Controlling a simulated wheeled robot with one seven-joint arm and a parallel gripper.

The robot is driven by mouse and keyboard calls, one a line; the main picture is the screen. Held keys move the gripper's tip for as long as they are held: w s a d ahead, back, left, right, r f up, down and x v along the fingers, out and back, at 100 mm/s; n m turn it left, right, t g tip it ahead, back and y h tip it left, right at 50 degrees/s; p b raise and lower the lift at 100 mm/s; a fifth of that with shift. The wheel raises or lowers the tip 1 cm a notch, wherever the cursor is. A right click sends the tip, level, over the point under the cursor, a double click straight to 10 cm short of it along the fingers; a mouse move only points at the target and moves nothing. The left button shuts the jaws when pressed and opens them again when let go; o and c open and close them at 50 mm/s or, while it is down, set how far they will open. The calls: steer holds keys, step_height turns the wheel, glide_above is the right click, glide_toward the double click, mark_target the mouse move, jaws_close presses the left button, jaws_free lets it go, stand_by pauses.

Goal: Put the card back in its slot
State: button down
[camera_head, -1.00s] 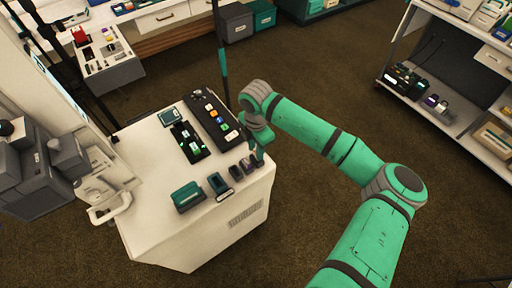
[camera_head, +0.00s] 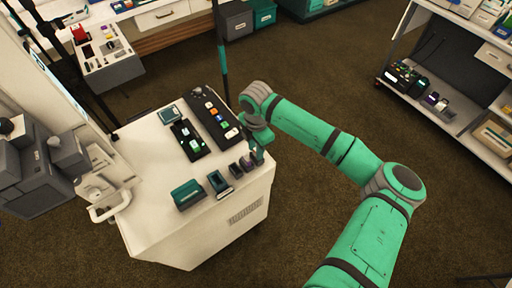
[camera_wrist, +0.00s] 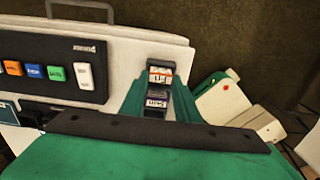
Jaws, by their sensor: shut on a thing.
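My gripper (camera_head: 258,148) is low over the right edge of the white counter (camera_head: 150,170). In the wrist view its two green fingers (camera_wrist: 160,88) close on a small dark-edged piece with a white and red label (camera_wrist: 160,74), which I take to be the card. A purple-labelled piece (camera_wrist: 157,100) shows just below it, between the fingers. Small dark holders (camera_head: 237,170) stand beside the gripper on the counter. Whether the card is inside a slot cannot be told. The fingers and palm hide part of the holders.
A black panel with coloured buttons (camera_head: 213,113) lies behind the gripper. A black tray with green and white pieces (camera_head: 188,141), a teal box (camera_head: 187,194) and a dark teal holder (camera_head: 219,182) share the counter. Shelves (camera_head: 455,110) stand at right, with open floor between.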

steer(key=c, duration=1.3)
jaws_free()
steer(key=shift+o, duration=0.2)
steer(key=shift+r, duration=3.55)
